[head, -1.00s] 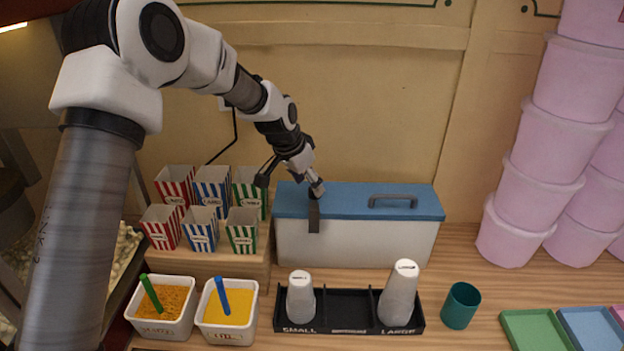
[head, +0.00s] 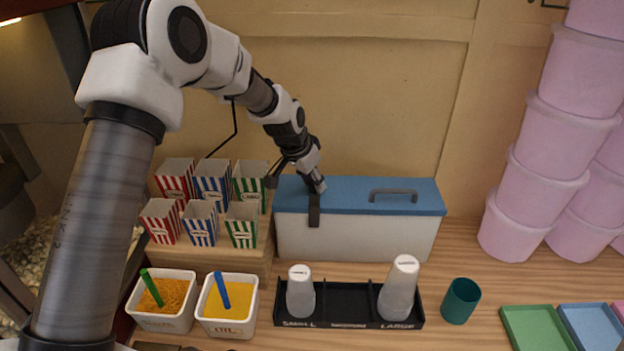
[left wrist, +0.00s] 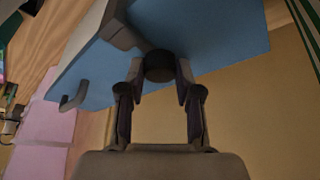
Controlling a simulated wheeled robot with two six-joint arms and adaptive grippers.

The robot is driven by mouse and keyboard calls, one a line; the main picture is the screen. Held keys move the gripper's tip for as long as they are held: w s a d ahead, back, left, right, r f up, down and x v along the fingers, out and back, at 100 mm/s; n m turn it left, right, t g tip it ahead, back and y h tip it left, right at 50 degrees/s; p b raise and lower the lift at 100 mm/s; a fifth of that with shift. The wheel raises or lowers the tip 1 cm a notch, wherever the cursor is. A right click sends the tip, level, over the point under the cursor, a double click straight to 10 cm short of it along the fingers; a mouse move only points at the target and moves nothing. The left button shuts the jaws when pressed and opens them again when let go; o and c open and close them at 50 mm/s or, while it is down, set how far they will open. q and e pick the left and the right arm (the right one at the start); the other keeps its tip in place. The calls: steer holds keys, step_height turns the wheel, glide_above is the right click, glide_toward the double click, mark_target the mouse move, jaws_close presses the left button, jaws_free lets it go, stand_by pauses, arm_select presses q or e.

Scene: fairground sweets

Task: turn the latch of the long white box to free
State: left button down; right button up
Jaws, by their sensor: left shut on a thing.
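The long white box (head: 350,238) with a blue lid (head: 345,192) stands against the back wall, its lid closed. A dark grey latch (head: 314,214) hangs upright over the left part of its front edge. My left gripper (head: 317,186) is at the top of this latch. In the left wrist view the fingers of my left gripper (left wrist: 159,80) are shut on the dark round knob of the latch (left wrist: 158,66), beside the blue lid (left wrist: 205,35). The fingers partly hide the latch. My right gripper is not in view.
Striped cartons (head: 200,222) stand on a wooden step left of the box. In front are two white tubs (head: 228,325), a black cup holder (head: 345,305) with white cups, and a teal cup (head: 460,301). Pink tubs (head: 540,190) are stacked at the right.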

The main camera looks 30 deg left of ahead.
arm_select(q)
steer(key=shift+n+p, duration=0.4)
steer(key=shift+d+n+y+p, duration=0.15)
steer(key=shift+n+y+p, duration=0.2)
steer(key=shift+n+y, duration=0.25)
steer(key=shift+f+n+b, duration=0.2)
steer(key=shift+n+b, duration=0.1)
steer(key=shift+n, duration=0.7)
steer(key=n+y+b, duration=0.1)
steer(key=n+b, duration=0.2)
steer(key=b, duration=0.1)
steer(key=n+y+b, duration=0.1)
steer(key=n+b, duration=0.2)
steer(key=shift+w+d+f+g+y+b, duration=0.2)
steer(key=shift+g+y+b, duration=0.1)
steer(key=shift+y+b, duration=0.1)
steer(key=n, duration=0.1)
steer(key=n+b, duration=0.1)
steer(key=n, duration=0.1)
steer(key=shift+d+r+g+y, duration=0.1)
steer(key=shift+r+g+y, duration=0.1)
steer(key=shift+g+y, duration=0.2)
steer(key=shift+r+n+g+y+b, duration=0.1)
steer(key=shift+n+g+y+b, duration=0.25)
steer(key=shift+n, duration=0.85)
steer(key=shift+n+g, duration=0.35)
steer(key=shift+n, duration=0.65)
